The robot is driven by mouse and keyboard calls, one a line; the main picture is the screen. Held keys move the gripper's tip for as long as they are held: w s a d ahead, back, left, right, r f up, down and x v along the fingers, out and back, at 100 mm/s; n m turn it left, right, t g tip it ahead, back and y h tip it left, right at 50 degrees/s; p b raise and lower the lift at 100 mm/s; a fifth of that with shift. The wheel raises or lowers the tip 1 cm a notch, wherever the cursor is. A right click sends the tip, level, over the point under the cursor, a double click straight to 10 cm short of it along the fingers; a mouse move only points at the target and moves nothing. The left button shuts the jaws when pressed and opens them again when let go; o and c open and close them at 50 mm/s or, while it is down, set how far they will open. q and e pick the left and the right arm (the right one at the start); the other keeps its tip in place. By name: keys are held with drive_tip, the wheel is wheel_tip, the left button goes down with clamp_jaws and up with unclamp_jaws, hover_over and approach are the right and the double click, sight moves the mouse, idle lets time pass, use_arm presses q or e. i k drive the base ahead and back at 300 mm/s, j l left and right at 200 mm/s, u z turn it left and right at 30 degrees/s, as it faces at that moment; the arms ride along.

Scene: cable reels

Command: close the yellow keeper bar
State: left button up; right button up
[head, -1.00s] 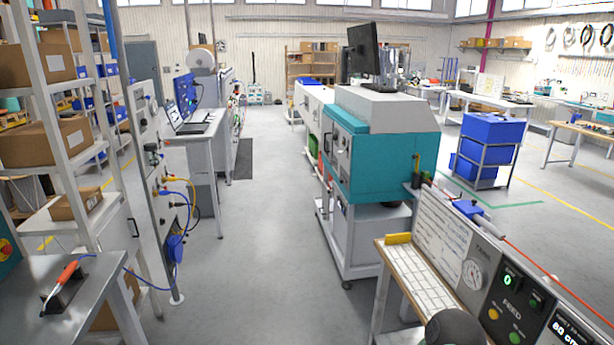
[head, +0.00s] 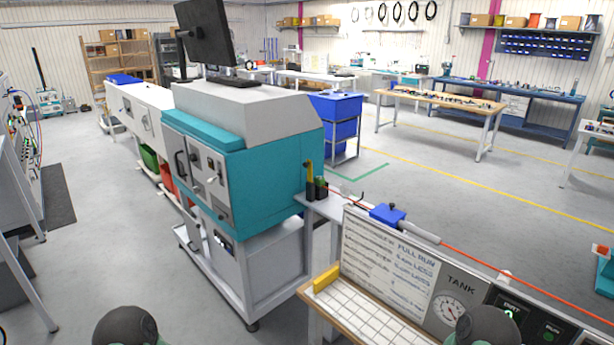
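A small upright yellow bar (head: 309,174) stands on dark blocks (head: 317,189) at the left end of the bench, where the red cable (head: 360,209) begins. It looks raised, not lying over the cable, but it is small here. I cannot be sure that it is the keeper bar. A second yellow piece, a short block (head: 326,279), lies at the back left corner of the white gridded board (head: 375,318). Neither gripper shows. Only dark rounded parts of my arms show at the bottom edge.
A teal and grey machine (head: 245,165) with a monitor (head: 208,33) stands left of the bench. A blue clamp (head: 387,215) sits along the cable. A panel with a gauge (head: 448,309) is at the front right. Open floor (head: 110,240) lies left of the machine.

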sight(308, 164)
drive_tip(key=i+j+u, duration=0.1)
drive_tip(key=i+u, duration=0.5)
drive_tip(key=i+j+u, duration=0.2)
drive_tip(key=i+u, duration=0.7)
drive_tip(key=i, duration=0.15)
drive_tip(key=i+z, duration=0.25)
drive_tip(key=i+j+z, duration=0.15)
drive_tip(key=z, duration=0.15)
